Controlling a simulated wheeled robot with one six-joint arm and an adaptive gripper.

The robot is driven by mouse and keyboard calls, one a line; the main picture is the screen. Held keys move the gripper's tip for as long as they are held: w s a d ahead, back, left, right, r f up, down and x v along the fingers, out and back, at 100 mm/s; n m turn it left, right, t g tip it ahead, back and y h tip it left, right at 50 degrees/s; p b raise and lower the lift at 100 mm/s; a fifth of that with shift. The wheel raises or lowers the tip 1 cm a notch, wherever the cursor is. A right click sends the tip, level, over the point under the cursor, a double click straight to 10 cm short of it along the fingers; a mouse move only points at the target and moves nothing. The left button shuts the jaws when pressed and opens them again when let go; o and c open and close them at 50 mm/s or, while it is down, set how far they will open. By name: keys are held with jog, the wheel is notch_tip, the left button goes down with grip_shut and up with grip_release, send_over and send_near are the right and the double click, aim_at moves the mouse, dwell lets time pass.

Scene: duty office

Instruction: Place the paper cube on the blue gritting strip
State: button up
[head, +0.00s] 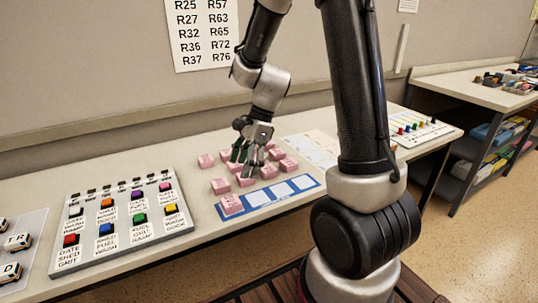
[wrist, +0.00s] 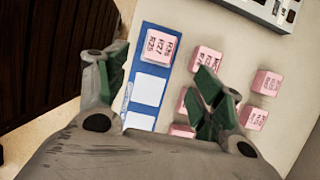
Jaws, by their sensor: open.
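Several pink paper cubes with printed codes sit on the desk; one cube (head: 220,186) lies just behind the blue gritting strip (head: 262,204). The strip has a row of white squares, and a cube (head: 231,204) sits on its left end. In the wrist view this cube (wrist: 157,43) is on the top end of the strip (wrist: 146,105), and white squares below it are bare. Other cubes (wrist: 266,82) lie to the right, some partly hidden by a finger. My gripper (head: 243,158), with green fingertips, is open above the cubes; its fingers also show in the wrist view (wrist: 163,72), with nothing between them.
A button panel (head: 125,220) with coloured buttons stands left of the cubes. Pale sheets (head: 310,148) and a board with coloured pegs (head: 418,130) lie to the right. A wall chart (head: 205,32) hangs behind. The desk's front edge runs close to the strip.

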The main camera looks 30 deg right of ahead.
jog(key=s+d+r+n+t+h, duration=0.2)
jog(key=s+d+r+n, duration=0.3)
jog(key=s+r+n, duration=0.3)
jog(key=s+d+r+n+t+h, duration=0.2)
jog(key=s+d+r+n, duration=0.3)
jog(key=s+r+n, duration=0.4)
jog(key=shift+s+n, duration=0.5)
jog(key=shift+s, duration=0.45)
